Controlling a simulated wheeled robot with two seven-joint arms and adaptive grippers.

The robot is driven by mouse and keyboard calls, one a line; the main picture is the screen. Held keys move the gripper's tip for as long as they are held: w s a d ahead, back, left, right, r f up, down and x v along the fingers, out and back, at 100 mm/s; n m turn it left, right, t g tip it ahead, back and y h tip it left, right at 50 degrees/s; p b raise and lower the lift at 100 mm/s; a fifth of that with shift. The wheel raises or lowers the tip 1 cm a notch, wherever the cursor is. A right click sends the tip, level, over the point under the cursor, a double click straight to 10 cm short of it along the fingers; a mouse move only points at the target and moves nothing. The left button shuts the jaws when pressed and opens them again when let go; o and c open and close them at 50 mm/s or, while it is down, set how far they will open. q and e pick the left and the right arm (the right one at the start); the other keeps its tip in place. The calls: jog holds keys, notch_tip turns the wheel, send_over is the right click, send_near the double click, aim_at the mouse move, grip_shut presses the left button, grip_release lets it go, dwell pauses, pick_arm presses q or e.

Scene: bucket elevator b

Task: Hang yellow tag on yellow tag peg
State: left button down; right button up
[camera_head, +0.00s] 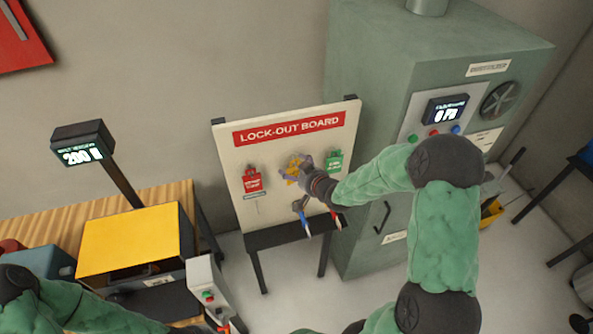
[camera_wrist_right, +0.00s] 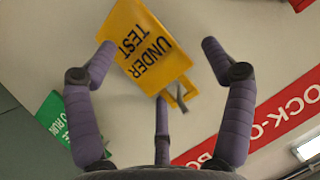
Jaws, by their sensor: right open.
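The yellow tag (camera_wrist_right: 148,52), printed UNDER TEST, lies against the lock-out board (camera_wrist_right: 205,25) in the right wrist view. Its narrow slotted end points toward my wrist. A small grey piece crosses that end; I cannot tell whether it is the yellow tag peg. My right gripper (camera_wrist_right: 158,52) is open, with its fingers spread on either side of the tag. The left finger overlaps the tag's edge. In the head view, the right gripper (camera_head: 301,170) is at the middle of the board and partly covers the yellow tag (camera_head: 291,167). My left gripper is out of view.
A red tag (camera_head: 252,181) and a green tag (camera_head: 334,161) hang on the board either side. Tools with blue and red handles (camera_head: 303,217) hang below. A green cabinet (camera_head: 365,110) stands right; a yellow box (camera_head: 130,240) sits on the bench at left.

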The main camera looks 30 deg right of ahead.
jog(key=v, duration=1.2)
jog(key=a+f+g+y+b, duration=0.15)
jog(key=a+f+b, duration=0.3)
jog(key=f, duration=0.55)
jog(key=s+a+f+g+b, duration=0.1)
jog(key=a+f+g+b, duration=0.3)
jog(key=f, duration=0.7)
jog(key=a+f+y+b, duration=0.1)
jog(key=a+f+b, duration=0.1)
jog(key=f+b, duration=0.6)
jog(key=s+a+f+g+b, duration=0.2)
jog(key=s+a+f+b, duration=0.2)
jog(key=f, duration=0.6)
jog(key=s+a+f+g+b, duration=0.2)
jog(key=s+a+f, duration=0.3)
jog(key=f, duration=0.5)
jog(key=s+a+f+g+y+b, duration=0.1)
jog(key=s+a+f+g+b, duration=0.2)
jog(key=f, duration=0.7)
jog(key=s+a+b, duration=0.1)
jog(key=s+b, duration=0.1)
jog(key=shift+s+a+f+b, duration=0.15)
jog(key=shift+a+f+b, duration=0.1)
jog(key=shift+b, duration=0.05)
jog(key=shift+d, duration=0.1)
